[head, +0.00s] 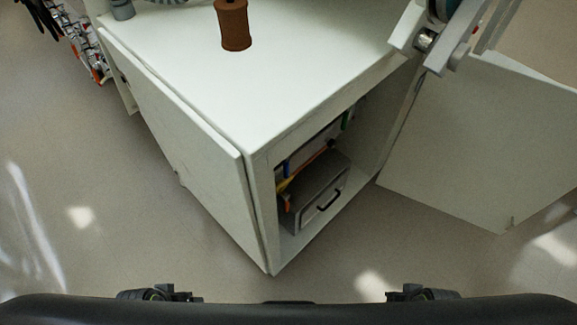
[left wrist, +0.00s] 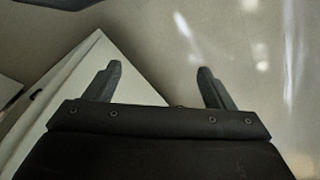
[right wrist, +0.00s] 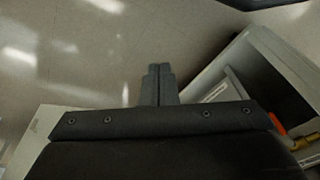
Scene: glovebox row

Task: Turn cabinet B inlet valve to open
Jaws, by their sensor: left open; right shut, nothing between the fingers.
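No inlet valve and no cabinet label can be made out for sure in any view. A white cabinet (head: 240,80) stands ahead in the head view, with its front open and a toolbox inside. My left gripper (left wrist: 159,68) is open and empty in the left wrist view, with a white panel (left wrist: 75,85) behind its left finger and floor beyond. My right gripper (right wrist: 159,70) is shut with nothing in it, over the floor. The open cabinet interior (right wrist: 245,80) lies to its right in the right wrist view.
A brown cylinder (head: 233,25) stands on the cabinet top. A grey metal fixture (head: 440,40) is at the upper right. An open door panel (head: 480,140) juts out at right. The grey toolbox (head: 318,195) sits inside. The floor in front is clear.

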